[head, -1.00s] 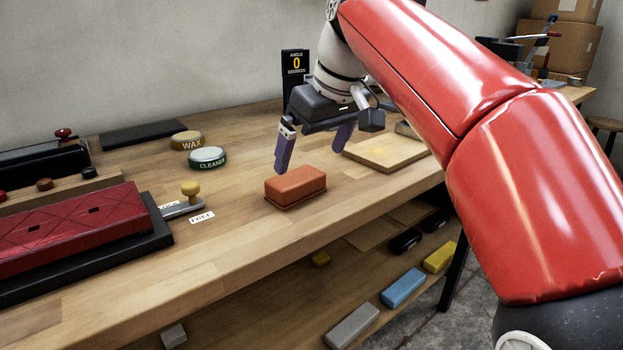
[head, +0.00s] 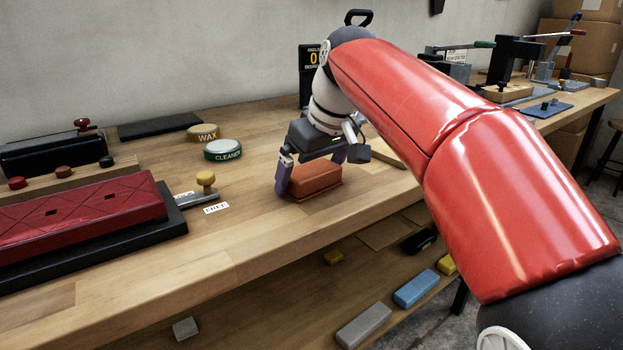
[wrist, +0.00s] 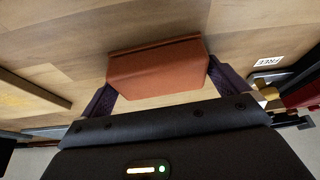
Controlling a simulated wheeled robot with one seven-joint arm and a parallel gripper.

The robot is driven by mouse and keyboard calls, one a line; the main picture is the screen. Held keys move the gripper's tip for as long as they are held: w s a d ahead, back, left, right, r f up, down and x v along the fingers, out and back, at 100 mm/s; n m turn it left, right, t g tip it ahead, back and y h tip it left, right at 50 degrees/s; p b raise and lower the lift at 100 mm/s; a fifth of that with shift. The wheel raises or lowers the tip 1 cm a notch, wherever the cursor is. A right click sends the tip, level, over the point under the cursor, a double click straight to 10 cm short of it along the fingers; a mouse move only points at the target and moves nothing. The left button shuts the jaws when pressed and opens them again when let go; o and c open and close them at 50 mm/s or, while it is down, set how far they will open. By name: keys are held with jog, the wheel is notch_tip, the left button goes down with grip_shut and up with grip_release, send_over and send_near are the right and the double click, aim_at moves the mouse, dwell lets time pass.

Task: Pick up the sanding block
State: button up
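A rust-orange block (head: 316,182), which looks like the sanding block, lies flat on the wooden workbench. My gripper (head: 310,174) is lowered over it, with its purple fingers at opposite ends of the block. In the wrist view the block (wrist: 157,68) lies between the two spread fingers of my gripper (wrist: 162,82). The fingers are very close to the block's ends; I cannot tell whether they touch. The block still rests on the bench.
A wax tin (head: 203,132) and a cleaner tin (head: 223,150) stand behind and left. A red padded piece (head: 80,218) lies at left. A tan board (head: 396,153) is right of the block. Several blocks, including a blue one (head: 416,288), are on the lower shelf.

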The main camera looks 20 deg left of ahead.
jog(key=c, duration=0.7)
jog(key=shift+o, duration=0.2)
jog(key=shift+r, duration=0.15)
